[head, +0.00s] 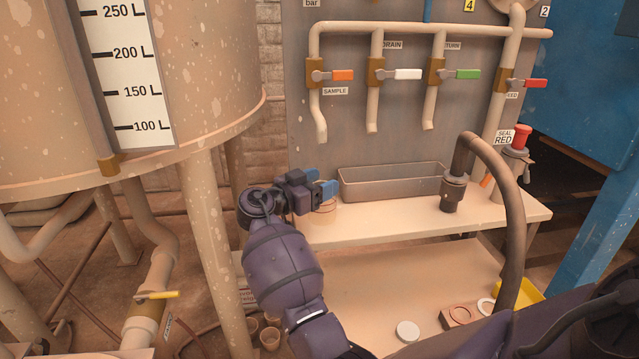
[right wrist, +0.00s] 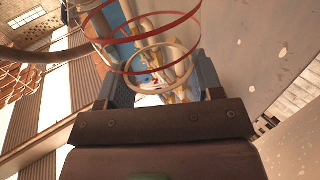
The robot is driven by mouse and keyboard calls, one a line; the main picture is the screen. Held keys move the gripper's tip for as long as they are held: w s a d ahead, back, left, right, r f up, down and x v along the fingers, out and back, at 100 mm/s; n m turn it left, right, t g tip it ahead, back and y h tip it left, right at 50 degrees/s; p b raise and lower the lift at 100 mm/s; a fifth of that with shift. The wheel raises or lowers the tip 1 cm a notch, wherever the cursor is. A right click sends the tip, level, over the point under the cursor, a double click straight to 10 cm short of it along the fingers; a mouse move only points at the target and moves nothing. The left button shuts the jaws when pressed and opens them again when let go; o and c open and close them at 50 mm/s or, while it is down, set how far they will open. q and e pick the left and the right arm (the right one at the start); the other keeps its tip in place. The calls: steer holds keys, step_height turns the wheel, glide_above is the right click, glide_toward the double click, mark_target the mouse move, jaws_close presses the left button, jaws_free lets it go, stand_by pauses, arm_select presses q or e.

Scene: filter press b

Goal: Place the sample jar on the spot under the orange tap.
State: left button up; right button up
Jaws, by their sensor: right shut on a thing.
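The sample jar (head: 325,206) is clear, with thin red rings. It is upright at the left end of the shelf, beside the metal tray and roughly below the orange tap's spout. My right gripper (head: 323,188) is shut on its upper part with blue fingers. In the right wrist view the see-through jar (right wrist: 155,48) stands between the fingers. The orange tap (head: 343,75) is above, labelled SAMPLE, its pipe ending well above the jar. The spot is hidden behind the jar and gripper; I cannot tell if the jar touches the shelf. My left gripper is not in view.
A metal tray (head: 395,181) stands right of the jar on the shelf (head: 500,214). A dark curved hose (head: 512,200) rises in front at right. A big scaled tank (head: 200,100) stands left. White, green and red taps line the panel.

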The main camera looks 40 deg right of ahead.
steer(key=o, duration=1.3)
steer(key=shift+f, duration=0.1)
steer(key=shift+r, duration=0.25)
steer(key=a, duration=1.2)
steer(key=shift+w+f, duration=0.1)
steer(key=shift+w, duration=0.05)
